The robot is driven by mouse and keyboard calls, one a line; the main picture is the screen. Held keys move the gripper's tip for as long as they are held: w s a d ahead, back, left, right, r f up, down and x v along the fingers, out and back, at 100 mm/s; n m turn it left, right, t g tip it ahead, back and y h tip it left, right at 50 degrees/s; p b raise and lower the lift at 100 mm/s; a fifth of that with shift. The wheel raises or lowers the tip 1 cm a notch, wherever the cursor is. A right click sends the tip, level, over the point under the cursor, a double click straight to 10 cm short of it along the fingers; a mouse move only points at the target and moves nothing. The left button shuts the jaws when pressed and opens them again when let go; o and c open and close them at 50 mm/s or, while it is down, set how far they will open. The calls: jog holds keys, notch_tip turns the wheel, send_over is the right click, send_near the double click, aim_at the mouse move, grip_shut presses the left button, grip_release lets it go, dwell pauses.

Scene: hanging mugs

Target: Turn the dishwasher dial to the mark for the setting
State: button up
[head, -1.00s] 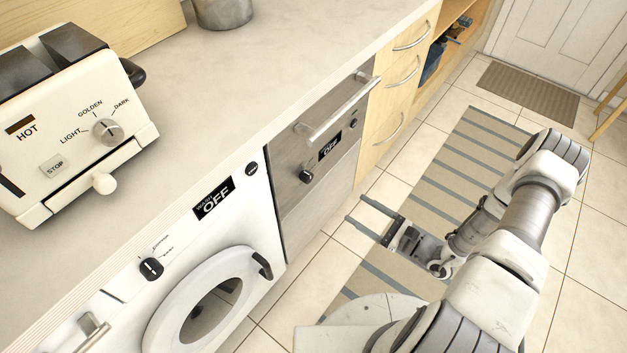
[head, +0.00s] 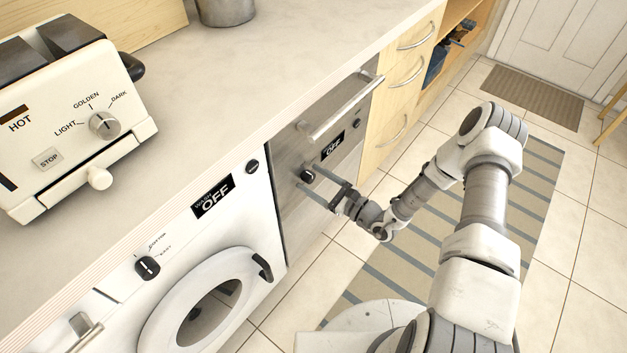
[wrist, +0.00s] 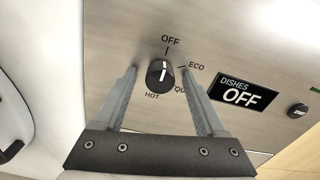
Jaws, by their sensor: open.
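The dishwasher (head: 300,220) has a grey steel front with a black dial (head: 308,176). The dial also shows in the wrist view (wrist: 160,74), with its white pointer line at the OFF mark. Marks read OFF, ECO, HOT and a partly hidden one starting "QU". The display (wrist: 241,95) reads "DISHES OFF". My gripper (wrist: 159,73) is open, one finger on each side of the dial, with visible gaps. In the head view my gripper (head: 316,182) is at the dishwasher front. The right finger covers part of the lettering. Whether the fingertips reach past the dial's face, I cannot tell.
A dishwasher handle (head: 345,108) juts out above the dial. A small black button (wrist: 298,110) sits right of the display. The white washing machine (head: 215,245), with its own dial and display, stands left. Wooden drawers (head: 405,90) stand right. A striped rug (head: 470,215) lies on the floor.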

grip_shut()
dwell(0.4)
jog(key=shift+m, duration=0.3)
jog(key=m+p, duration=0.1)
jog(key=m, duration=0.4)
jog(key=shift+m+p, duration=0.3)
jog(key=m, duration=0.5)
jog(key=shift+p, duration=0.4)
jog(key=shift+m, duration=0.4)
grip_release()
